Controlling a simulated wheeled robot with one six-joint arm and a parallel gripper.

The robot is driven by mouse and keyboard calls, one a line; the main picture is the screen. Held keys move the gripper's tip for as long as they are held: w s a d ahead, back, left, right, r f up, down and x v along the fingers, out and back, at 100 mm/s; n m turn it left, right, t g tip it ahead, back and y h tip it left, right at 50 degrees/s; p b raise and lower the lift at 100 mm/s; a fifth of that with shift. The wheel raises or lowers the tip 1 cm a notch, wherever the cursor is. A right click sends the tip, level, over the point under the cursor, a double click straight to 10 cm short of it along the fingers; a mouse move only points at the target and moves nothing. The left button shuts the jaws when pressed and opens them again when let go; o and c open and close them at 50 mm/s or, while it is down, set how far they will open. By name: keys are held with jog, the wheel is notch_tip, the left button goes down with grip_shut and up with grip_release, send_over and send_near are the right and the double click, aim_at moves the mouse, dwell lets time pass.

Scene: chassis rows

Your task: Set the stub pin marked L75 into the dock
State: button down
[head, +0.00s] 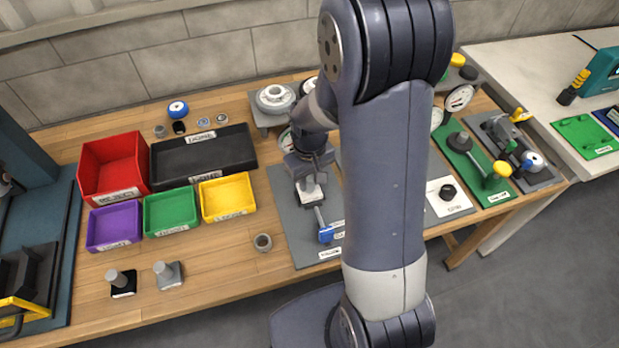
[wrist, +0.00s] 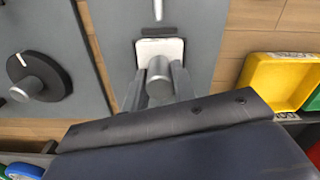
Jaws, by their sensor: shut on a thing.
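My gripper (wrist: 157,88) is shut on a grey cylindrical stub pin (wrist: 159,72), with one finger on each side of it. A white square base (wrist: 172,47) shows at the pin's far end; in the head view this white piece (head: 311,191) is below my gripper (head: 308,172). I cannot tell whether the base touches the board. No L75 mark or dock label is readable. Two other stub pins stand on the table, one on a black base (head: 122,289), one on a grey base (head: 170,279).
Red (head: 112,165), purple (head: 114,227), green (head: 170,213) and yellow (head: 228,197) bins and a black tray (head: 203,154) stand left. A green board (head: 477,172) with fixtures is right. My arm hides the middle.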

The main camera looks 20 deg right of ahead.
jog(key=shift+f+b, duration=0.8)
jog(key=shift+f, duration=0.05)
dwell(0.9)
jog(key=c, duration=1.1)
grip_release()
notch_tip(320, 180, up, 11)
jog(key=shift+f, duration=0.1)
notch_tip(320, 180, down, 11)
jog(key=shift+r, duration=0.2)
jog(key=shift+r, duration=0.15)
dwell(0.4)
